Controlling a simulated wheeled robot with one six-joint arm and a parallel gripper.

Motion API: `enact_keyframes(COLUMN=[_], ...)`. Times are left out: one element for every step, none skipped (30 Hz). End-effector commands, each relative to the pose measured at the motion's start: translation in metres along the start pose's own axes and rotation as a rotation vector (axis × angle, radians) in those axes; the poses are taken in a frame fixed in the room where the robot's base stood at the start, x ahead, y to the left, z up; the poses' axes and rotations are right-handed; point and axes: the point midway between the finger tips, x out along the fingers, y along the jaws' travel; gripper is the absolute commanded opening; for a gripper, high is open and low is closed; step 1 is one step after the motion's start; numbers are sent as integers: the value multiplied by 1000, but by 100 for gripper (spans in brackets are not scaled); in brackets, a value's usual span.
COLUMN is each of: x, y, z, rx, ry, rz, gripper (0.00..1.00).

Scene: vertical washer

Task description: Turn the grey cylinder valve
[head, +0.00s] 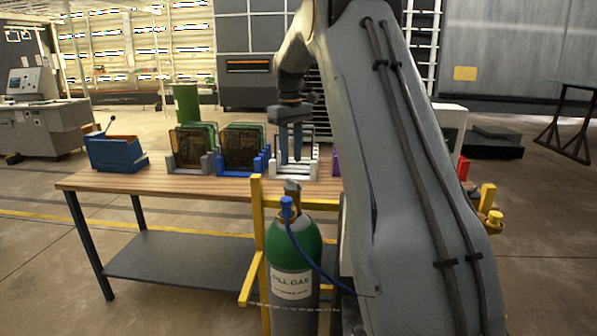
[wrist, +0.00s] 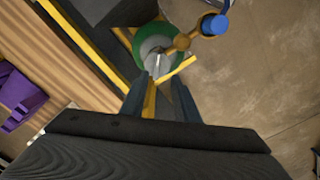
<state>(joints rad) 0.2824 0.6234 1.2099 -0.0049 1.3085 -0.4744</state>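The gas cylinder (head: 291,262) stands upright at the front edge of the table, grey below with a green shoulder and a white label. Its grey valve (head: 292,187) is on top, with a blue hose fitting (head: 287,205) on the near side. In the wrist view the green shoulder (wrist: 146,38) lies beyond the fingertips, with a brass stem (wrist: 183,41) and the blue fitting (wrist: 215,24) to the upper right. A pale grey piece at the cylinder's top shows between the fingertips. My gripper (head: 291,160) is open and empty, pointing down above the valve; it also shows in the wrist view (wrist: 159,77).
Yellow rails (head: 257,230) stand beside the cylinder. The wooden table (head: 120,180) behind carries a blue bin (head: 116,152) and several racks, including a white rack (head: 293,173). A blue hose (head: 315,268) hangs from the fitting. Floor left of the table is clear.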

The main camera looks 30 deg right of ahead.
Motion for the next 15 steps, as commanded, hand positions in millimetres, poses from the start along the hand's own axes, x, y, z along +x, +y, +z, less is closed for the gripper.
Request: enact_keyframes(x=[-1,-1,1,3,6,11,15,20,26,31,35,42,46,50,56], y=[4,5,6,6,6,6,5,5,5,5,5,5,5,5,5], z=[-1,-2,-2,-2,-2,-2,-1,-1,-1,-1,-1,-1,-1,-1,-1], rx=[1,1,1,1,1,1,1,1,1,1,1,1,1,1,2], ry=[1,0,0,0,-1,-2,-2,-3,-2,-2,-2,-1,-2,-1,-1], rz=[-3,-4,-5,-6,-6,-6,-6,-7,-7,-7,-7,-6,-6,-6,-6], gripper=[28,28,28,28,28,28,28,28,28,28,28,28,28,28,28])
